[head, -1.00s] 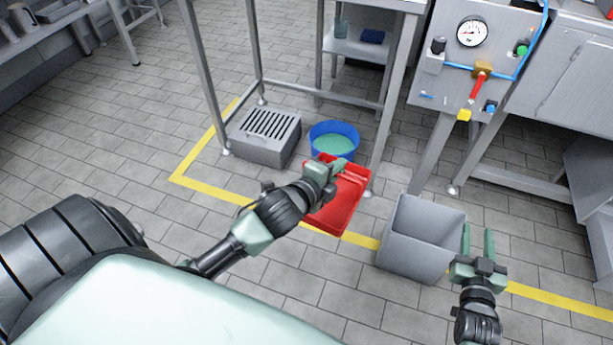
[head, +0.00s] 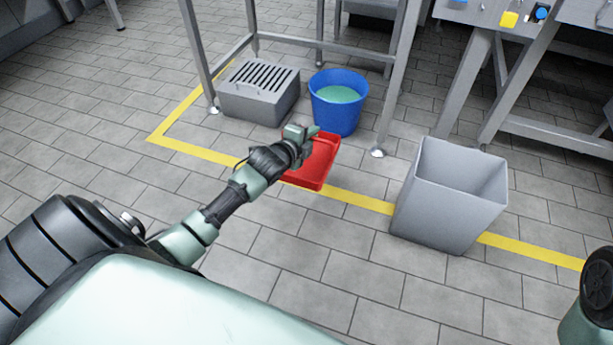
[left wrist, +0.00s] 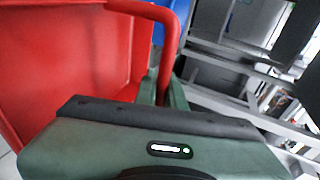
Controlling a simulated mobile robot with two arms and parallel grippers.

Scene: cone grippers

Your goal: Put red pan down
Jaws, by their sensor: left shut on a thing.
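The red pan (head: 316,164) is a shallow red tray with raised walls, low near the floor in front of the blue bucket in the head view. I cannot tell whether the pan's underside touches the floor. My right gripper is out of view; only part of my right arm shows at the lower right.
A blue bucket (head: 338,112) with greenish liquid stands just behind the pan. A grey slotted box (head: 258,100) is left of it. An open grey bin (head: 428,205) stands to the right. Table legs rise behind. The tiled floor in front is clear, crossed by a yellow line (head: 350,197).

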